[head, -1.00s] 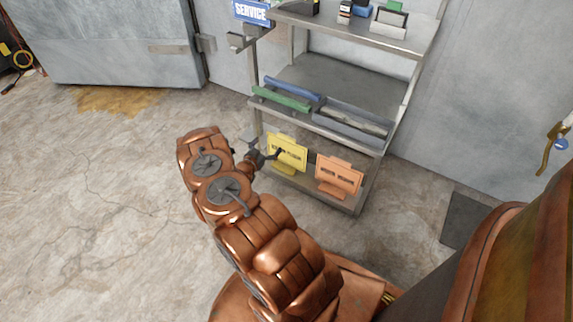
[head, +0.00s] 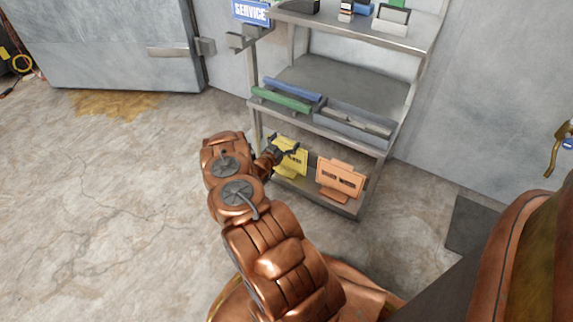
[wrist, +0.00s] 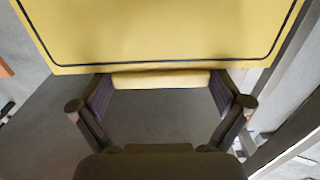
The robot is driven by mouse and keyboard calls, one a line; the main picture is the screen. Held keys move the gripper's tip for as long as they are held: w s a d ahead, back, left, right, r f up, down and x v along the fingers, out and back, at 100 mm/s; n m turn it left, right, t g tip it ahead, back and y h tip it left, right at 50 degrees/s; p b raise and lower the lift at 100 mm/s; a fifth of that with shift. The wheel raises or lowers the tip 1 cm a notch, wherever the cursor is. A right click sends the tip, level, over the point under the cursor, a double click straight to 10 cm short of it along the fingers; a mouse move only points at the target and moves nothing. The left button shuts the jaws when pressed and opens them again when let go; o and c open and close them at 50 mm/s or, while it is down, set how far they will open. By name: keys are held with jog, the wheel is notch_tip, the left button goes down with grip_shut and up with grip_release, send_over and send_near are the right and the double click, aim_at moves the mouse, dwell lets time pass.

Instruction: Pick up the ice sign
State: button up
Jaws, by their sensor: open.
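A yellow sign (head: 297,166) stands upright on the bottom shelf, partly hidden by my gripper in the head view. An orange sign (head: 340,180) stands to its right on the same shelf. The lettering on both is too small to read, so I cannot tell which is the ice sign. My gripper (head: 284,151) is at the yellow sign. In the wrist view the yellow panel (wrist: 165,32) fills the top, and its narrow lower part (wrist: 160,80) lies ahead between the open fingers of my gripper (wrist: 160,104). Nothing appears gripped.
The metal rack (head: 352,207) has posts close to the signs. Its middle shelf, with blue and green bars and a grey tray (head: 350,123), is above them. A blue service sign (head: 251,11) hangs at upper left.

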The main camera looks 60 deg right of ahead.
jog(key=shift+d, duration=0.2)
jog(key=shift+c, duration=0.4)
jog(key=c, duration=1.4)
